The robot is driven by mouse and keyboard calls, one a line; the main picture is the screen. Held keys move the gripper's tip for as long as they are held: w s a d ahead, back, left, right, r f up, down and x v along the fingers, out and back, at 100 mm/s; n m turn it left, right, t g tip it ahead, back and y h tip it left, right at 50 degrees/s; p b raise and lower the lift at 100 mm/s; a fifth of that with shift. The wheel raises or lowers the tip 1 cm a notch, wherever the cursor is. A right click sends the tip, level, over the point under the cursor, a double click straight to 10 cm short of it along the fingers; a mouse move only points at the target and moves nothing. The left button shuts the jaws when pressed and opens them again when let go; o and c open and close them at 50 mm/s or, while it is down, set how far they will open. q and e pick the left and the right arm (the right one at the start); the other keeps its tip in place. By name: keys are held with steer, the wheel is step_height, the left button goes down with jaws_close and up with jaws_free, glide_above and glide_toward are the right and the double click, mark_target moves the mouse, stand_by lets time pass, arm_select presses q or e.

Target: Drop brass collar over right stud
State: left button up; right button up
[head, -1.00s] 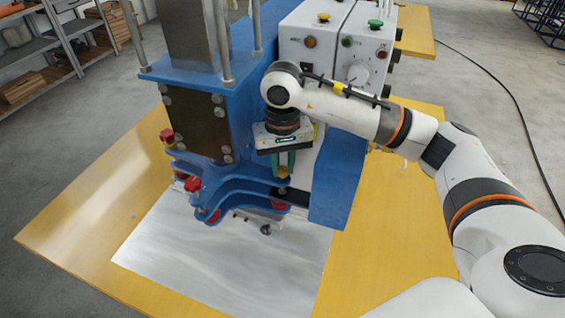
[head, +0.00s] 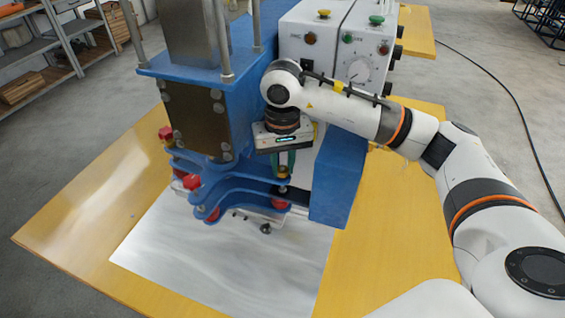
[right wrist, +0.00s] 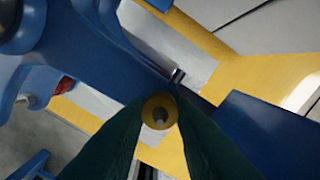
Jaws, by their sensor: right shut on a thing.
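My right gripper (head: 284,168) hangs over the right end of the blue press arms, its green fingers pointing down. In the right wrist view its dark green fingers (right wrist: 157,103) are shut on the brass collar (right wrist: 160,110), a small yellow ring with a grey centre. I cannot tell whether that grey is a stud or the bore. The collar (head: 283,173) shows small below the fingertips in the head view. A dark upright post, which looks like the right stud (head: 283,189), stands just under it. Whether collar and stud touch is unclear. My left gripper is out of view.
The blue press body (head: 235,105) and its red knobs (head: 191,182) stand left of my gripper. A grey control box (head: 335,40) is behind it, and a blue block (head: 337,180) is close on its right.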

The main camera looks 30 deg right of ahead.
stand_by(0.4)
steer(key=o, duration=1.4)
steer(key=shift+o, duration=0.2)
steer(key=shift+r+p, duration=1.5)
steer(key=shift+r, duration=1.95)
